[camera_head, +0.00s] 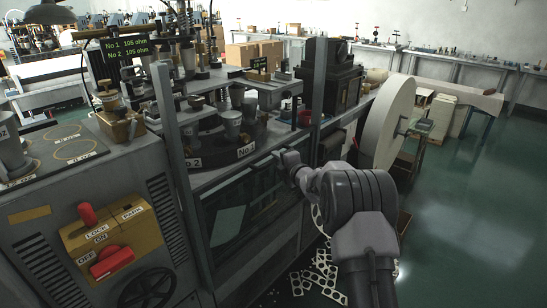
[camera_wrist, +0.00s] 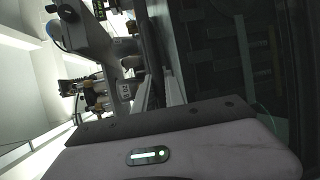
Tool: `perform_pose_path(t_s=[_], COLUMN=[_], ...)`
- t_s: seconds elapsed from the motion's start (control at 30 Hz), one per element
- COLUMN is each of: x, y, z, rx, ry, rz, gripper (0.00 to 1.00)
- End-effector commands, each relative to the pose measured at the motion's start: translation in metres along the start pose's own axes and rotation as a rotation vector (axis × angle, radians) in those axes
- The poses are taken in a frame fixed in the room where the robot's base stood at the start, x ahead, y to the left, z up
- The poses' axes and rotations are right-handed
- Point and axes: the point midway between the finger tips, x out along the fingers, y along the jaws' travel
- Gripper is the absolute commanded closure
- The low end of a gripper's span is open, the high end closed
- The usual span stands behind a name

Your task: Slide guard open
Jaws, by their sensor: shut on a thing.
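The guard (camera_head: 236,226) is a dark-framed, see-through panel on the front of the forming machine. It sits low between two upright posts, with its top edge below the round dial plate, so the space above it is open. My gripper (camera_head: 284,160) is at the right part of the guard's top edge and is shut on it. My own wrist hides part of the guard's right side.
Two upright posts (camera_head: 172,135) (camera_head: 318,85) flank the opening. Metal cups (camera_head: 231,124) stand on the dial plate. A red-handled switch panel (camera_head: 112,238) is at the left, a large pale wheel (camera_head: 388,122) at the right. Punched scrap (camera_head: 318,276) lies on the floor; floor at right is clear.

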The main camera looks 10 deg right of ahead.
Motion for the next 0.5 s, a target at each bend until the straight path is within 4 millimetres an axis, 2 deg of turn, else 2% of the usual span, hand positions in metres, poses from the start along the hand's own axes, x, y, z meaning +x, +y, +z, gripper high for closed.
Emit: perform_pose_path(t_s=[0.1, 0.47, 0.5], x=[0.0009, 0.0008, 0.0008], y=[-0.0057, -0.0052, -0.0052], z=[0.0004, 0.0007, 0.0007], rx=[-0.001, -0.001, -0.001], ry=[0.002, 0.002, 0.002], rz=[-0.001, 0.000, 0.001], gripper=[1.00, 1.00, 0.80])
